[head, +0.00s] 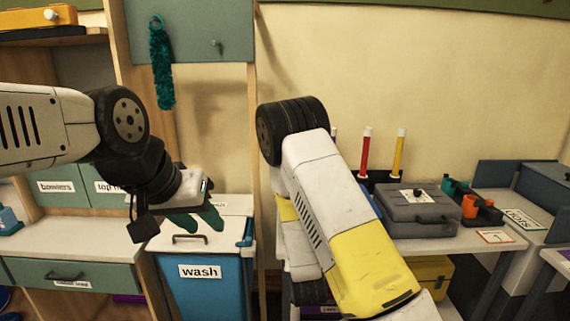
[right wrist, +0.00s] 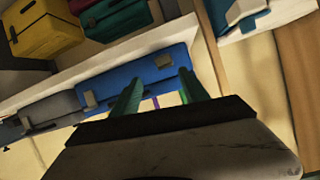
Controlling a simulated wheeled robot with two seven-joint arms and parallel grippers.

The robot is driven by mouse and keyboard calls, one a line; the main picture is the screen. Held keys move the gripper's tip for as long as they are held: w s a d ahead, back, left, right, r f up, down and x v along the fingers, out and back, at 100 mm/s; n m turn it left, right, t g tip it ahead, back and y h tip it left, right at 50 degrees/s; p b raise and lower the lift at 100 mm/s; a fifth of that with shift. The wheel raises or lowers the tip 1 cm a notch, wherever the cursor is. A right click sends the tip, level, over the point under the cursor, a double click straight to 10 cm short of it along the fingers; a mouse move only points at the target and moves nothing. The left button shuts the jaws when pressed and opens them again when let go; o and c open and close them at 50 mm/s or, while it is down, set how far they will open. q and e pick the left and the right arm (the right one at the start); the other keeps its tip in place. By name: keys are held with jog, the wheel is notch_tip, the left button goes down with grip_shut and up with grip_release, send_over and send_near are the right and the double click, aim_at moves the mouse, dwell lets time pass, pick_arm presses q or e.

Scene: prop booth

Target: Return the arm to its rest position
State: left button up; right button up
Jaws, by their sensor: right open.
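My left arm comes in from the left. Its left gripper (head: 205,227) points down with two green fingers apart and nothing between them, in front of or above the wash bin (head: 200,272). My right arm (head: 345,220) is folded in the middle of the head view, and its gripper is hidden there. In the right wrist view the right gripper (right wrist: 160,75) shows two green fingers spread apart. A blue case (right wrist: 137,82) shows behind and beside them, and nothing is held. I cannot tell how far the fingers are from the case.
A grey case (head: 418,209) lies on the right-hand table, with red and yellow sticks behind it and orange and green pieces beside it. A yellow box (head: 428,277) is below. A drawer counter (head: 70,250) stands at left. A teal fuzzy strip (head: 161,65) hangs above.

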jog(key=s+d+r+g+y, duration=0.1)
jog(key=s+r+g+y, duration=0.15)
jog(key=r, duration=0.75)
jog(key=s+d+r+g+y, duration=0.15)
jog(key=s+r, duration=0.25)
jog(key=r, duration=0.6)
jog(key=s+d+r+n+g, duration=0.1)
jog(key=s+r, duration=0.2)
jog(key=s, duration=0.3)
jog(key=s+d+r+g, duration=0.1)
jog(key=s+d+r, duration=0.1)
jog(key=s, duration=0.5)
jog(key=s+d+r+n+g+h, duration=0.1)
jog(key=s+d+r, duration=0.1)
jog(key=s+r, duration=0.2)
jog(key=shift+s+d+n, duration=0.15)
jog(key=shift+s+n, duration=0.15)
jog(key=shift+s, duration=0.85)
jog(key=shift+r, duration=0.1)
jog(key=shift+c, duration=0.4)
